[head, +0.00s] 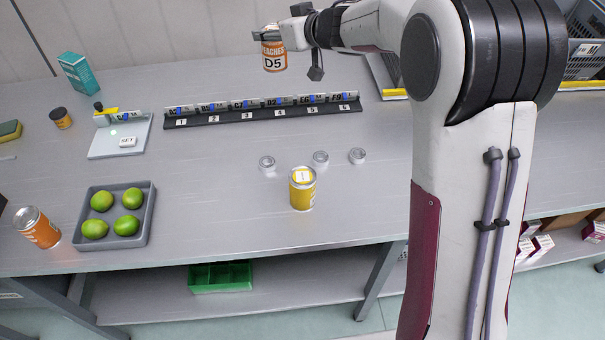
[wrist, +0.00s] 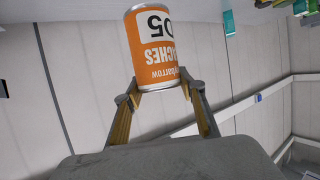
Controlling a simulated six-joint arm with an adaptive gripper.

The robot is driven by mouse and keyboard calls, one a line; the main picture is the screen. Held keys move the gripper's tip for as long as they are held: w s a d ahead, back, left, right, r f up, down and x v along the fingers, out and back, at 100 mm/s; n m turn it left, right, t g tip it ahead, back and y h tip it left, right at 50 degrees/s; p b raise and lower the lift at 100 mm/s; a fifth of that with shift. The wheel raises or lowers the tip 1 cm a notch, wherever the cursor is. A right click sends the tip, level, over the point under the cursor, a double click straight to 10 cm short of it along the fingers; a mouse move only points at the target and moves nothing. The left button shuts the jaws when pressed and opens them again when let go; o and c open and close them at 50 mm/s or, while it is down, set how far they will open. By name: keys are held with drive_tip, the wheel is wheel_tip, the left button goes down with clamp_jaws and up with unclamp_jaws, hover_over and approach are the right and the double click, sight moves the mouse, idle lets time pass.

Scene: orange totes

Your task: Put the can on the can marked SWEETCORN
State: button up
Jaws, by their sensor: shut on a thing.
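An orange and white can (head: 274,56) is held in my gripper (head: 283,36), high above the back of the table. Another orange can (head: 37,228) sits at the left front, looking tilted in the picture. No can marked SWEETCORN is readable.
A grey tray (head: 149,213) holds several green limes. Three small clear discs (head: 321,158) lie behind the yellow can. A numbered black rack (head: 262,115) runs along the back. A pale device (head: 120,140) and a dark jar (head: 60,118) stand at left. Table around the yellow can is mostly free.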

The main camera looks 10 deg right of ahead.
drive_tip(key=s+d+r+n+g+y, duration=0.15)
drive_tip(key=s+d+r, duration=0.25)
drive_tip(key=s+d, duration=0.55)
drive_tip(key=s+a+f+n+g+y, duration=0.2)
drive_tip(key=s+a+n, duration=0.1)
drive_tip(key=s, duration=0.5)
drive_tip(key=s+a+f+n+g+y, duration=0.2)
drive_tip(key=s+a+n+g, duration=0.1)
drive_tip(key=s, duration=0.6)
drive_tip(key=shift+f, duration=0.15)
drive_tip(key=shift+s+f+y, duration=0.1)
drive_tip(key=shift+f+y, duration=0.05)
drive_tip(key=shift+y, duration=0.1)
wheel_tip(320, 180, down, 6)
drive_tip(key=shift+f, duration=0.1)
drive_tip(key=shift+f, duration=1.75)
